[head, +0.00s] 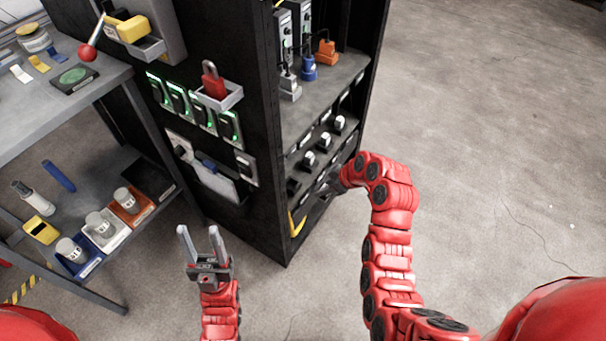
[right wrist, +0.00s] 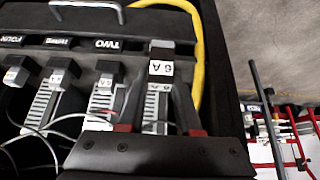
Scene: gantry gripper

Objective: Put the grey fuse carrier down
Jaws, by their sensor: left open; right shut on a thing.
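In the head view my right gripper (head: 332,187) reaches into the low part of the black cabinet, and the carrier cannot be made out there. My left gripper (head: 198,240) is open and empty, in front of the cabinet's left side.
Other dark-topped carriers (right wrist: 106,67) stand to the left, with thin grey wires crossing in front. A yellow cable (right wrist: 199,45) curves close behind the held carrier. A metal handle (right wrist: 85,6) is at the back. A grey shelf bench (head: 100,75) stands left; open floor lies right.

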